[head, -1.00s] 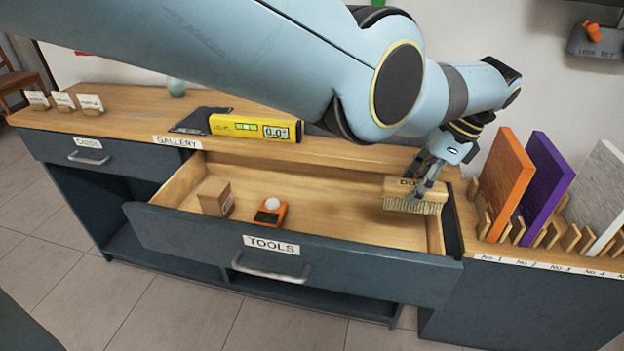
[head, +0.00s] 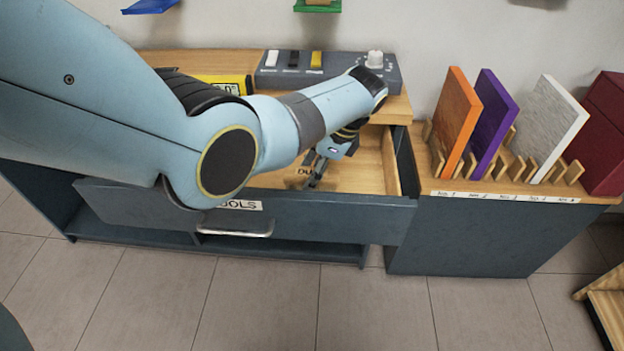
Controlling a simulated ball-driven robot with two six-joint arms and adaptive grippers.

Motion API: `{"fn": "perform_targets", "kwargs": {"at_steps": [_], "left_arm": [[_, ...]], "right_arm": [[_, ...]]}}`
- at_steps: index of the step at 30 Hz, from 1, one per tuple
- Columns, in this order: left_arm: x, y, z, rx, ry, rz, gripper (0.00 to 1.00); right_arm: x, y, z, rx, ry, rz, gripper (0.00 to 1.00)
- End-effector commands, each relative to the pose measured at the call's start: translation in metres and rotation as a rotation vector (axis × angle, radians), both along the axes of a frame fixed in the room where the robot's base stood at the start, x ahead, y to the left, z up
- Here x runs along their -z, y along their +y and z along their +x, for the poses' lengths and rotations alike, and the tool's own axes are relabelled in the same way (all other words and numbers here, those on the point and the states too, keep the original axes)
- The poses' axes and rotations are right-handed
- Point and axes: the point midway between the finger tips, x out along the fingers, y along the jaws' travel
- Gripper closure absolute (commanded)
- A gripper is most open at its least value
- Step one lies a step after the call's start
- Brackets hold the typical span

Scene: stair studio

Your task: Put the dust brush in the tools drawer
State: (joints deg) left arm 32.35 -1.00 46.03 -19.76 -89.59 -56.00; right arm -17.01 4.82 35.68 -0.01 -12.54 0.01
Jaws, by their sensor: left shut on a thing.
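My left gripper (head: 316,178) reaches down inside the open tools drawer (head: 345,215), near its right end. It is shut on the dust brush (head: 304,171). I cannot tell whether the brush touches the drawer floor. My left arm covers the left part of the drawer and some of its label. My right gripper is not in view.
A grey control box (head: 340,75) with switches and a knob stands on the counter behind the drawer. A yellow level (head: 232,83) is partly covered by my arm. To the right, orange (head: 456,118), purple (head: 490,122) and grey-white (head: 548,128) panels stand in a wooden rack.

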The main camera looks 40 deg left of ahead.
Motion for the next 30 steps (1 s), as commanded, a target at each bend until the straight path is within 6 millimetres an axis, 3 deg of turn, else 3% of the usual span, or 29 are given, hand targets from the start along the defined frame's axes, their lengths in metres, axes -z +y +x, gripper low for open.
{"fn": "perform_targets", "kwargs": {"at_steps": [1,4,11,12,17,26,30], "left_arm": [[0.014,0.0,-0.001,0.0,0.003,-0.001,0.84],[0.027,0.0,0.0,-0.001,0.002,0.0,0.84],[0.029,0.0,-0.001,-0.001,0.002,-0.001,0.89],[0.029,0.0,-0.001,-0.001,0.002,-0.001,0.57],[0.029,0.0,-0.001,-0.001,0.002,-0.001,0.36],[0.027,-0.001,0.0,0.0,0.001,0.0,0.35],[0.011,-0.006,0.004,-0.001,-0.003,-0.002,0.35]], "right_arm": [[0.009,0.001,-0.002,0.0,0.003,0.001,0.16],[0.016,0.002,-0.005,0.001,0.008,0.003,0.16],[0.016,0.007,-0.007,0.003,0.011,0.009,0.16],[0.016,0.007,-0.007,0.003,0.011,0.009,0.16],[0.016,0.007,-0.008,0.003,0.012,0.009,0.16],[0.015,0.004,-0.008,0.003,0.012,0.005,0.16],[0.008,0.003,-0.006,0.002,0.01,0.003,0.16]]}}
